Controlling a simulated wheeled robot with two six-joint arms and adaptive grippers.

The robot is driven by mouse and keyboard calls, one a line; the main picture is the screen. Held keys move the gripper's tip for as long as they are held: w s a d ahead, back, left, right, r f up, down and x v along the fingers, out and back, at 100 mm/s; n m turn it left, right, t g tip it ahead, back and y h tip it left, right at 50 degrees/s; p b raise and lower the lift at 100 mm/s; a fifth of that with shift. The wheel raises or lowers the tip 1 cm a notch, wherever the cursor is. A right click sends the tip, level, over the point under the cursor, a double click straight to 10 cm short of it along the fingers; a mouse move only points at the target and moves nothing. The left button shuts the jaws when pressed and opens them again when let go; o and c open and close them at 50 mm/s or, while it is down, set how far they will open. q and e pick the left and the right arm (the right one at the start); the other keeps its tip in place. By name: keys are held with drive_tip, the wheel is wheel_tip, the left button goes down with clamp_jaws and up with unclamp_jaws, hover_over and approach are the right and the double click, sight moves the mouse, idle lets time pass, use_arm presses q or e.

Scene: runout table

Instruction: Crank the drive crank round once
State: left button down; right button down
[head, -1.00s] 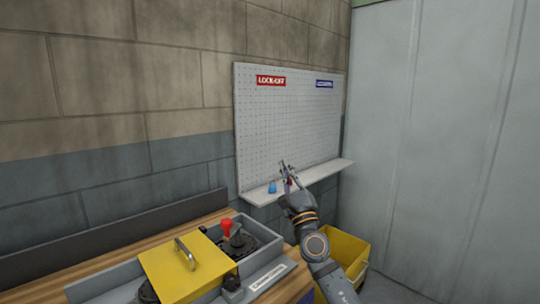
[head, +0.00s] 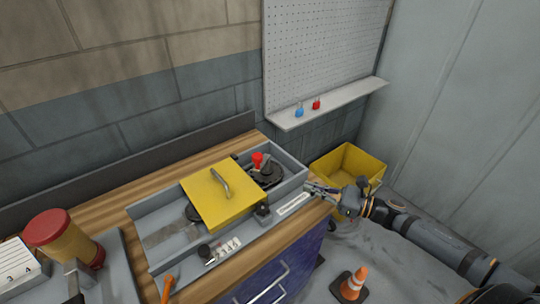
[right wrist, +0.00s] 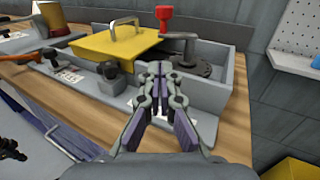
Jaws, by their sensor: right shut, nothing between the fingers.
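The drive crank (head: 266,172) is a dark disc with an upright red knob (head: 257,159), set in the right end of a grey tray-like unit on the wooden bench. It also shows in the right wrist view, with its red knob (right wrist: 166,19) standing beyond my fingers. My right gripper (head: 310,188) is shut and empty at the right front corner of the unit, apart from the crank. In the right wrist view the closed fingers (right wrist: 167,76) point toward the crank and hide part of the unit's front wall. My left gripper is not in view.
A yellow cover (head: 222,194) with a handle sits left of the crank. A pegboard shelf (head: 350,100) holds a blue padlock (head: 299,110) and a red one (head: 317,103). A yellow bin (head: 347,164) and an orange cone (head: 354,281) stand on the floor at right.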

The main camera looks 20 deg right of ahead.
sight(258, 170)
drive_tip(key=b+x, duration=0.3)
drive_tip(key=x, duration=0.1)
drive_tip(key=shift+w+a, duration=0.1)
drive_tip(key=shift+a, duration=0.15)
drive_tip(key=shift+p+x, duration=1.75)
drive_tip(key=shift+x, duration=2.9)
drive_tip(key=shift+a, duration=0.2)
drive_tip(key=shift+a+m+t+h+p, duration=0.2)
drive_tip(key=shift+m+t+h+p, duration=0.1)
drive_tip(key=shift+m+h+p, duration=0.1)
drive_tip(key=shift+a+m+t+h, duration=0.15)
drive_tip(key=shift+m+t+h, duration=0.15)
